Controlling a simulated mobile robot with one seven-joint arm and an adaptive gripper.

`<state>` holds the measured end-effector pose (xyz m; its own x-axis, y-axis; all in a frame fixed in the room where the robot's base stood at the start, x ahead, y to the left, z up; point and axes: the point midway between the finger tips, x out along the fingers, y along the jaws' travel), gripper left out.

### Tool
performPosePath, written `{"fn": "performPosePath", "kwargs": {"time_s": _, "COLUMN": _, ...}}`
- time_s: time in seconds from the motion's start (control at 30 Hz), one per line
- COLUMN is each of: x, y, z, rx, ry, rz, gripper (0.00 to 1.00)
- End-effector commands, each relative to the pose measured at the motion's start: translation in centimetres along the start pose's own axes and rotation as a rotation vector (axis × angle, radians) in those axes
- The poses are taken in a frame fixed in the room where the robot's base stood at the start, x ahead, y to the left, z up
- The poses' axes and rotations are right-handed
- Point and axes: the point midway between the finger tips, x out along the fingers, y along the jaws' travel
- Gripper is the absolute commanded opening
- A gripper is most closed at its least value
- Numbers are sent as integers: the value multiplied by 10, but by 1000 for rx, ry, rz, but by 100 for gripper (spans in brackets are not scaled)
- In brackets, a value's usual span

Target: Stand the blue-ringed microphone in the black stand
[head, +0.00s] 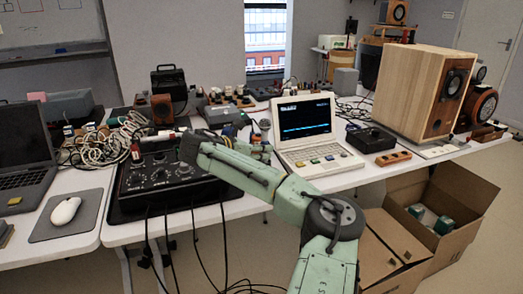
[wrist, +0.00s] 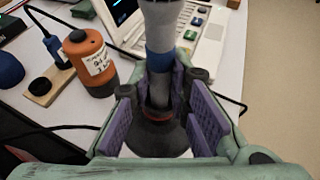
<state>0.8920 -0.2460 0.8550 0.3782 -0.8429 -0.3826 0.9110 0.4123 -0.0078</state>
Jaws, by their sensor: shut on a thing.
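The microphone (wrist: 158,15) is grey with a blue ring (wrist: 160,63) and rises to the top edge of the wrist view. My gripper (wrist: 162,82) has its purple pads on both sides of the shaft below the ring and is shut on it. A dark flared piece (wrist: 158,136), apparently the black stand, lies below the shaft between the pads. I cannot tell whether the shaft is seated in it or only in front of it.
An orange labelled bottle (wrist: 88,62) and a small wooden block (wrist: 48,84) stand left of the gripper. A white laptop-like device (head: 312,135) is just to the right in the head view. A black mixer (head: 150,182) with cables lies left of my arm. A large wooden speaker (head: 400,88) stands further right.

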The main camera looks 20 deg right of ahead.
Motion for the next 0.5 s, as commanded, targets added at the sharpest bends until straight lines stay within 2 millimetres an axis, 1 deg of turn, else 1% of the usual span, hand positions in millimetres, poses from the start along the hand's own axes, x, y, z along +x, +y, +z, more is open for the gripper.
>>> {"fn": "performPosePath", "kwargs": {"time_s": 0.5, "x": 2, "y": 0, "z": -4, "rx": 0, "ry": 0, "rz": 0, "gripper": 0}}
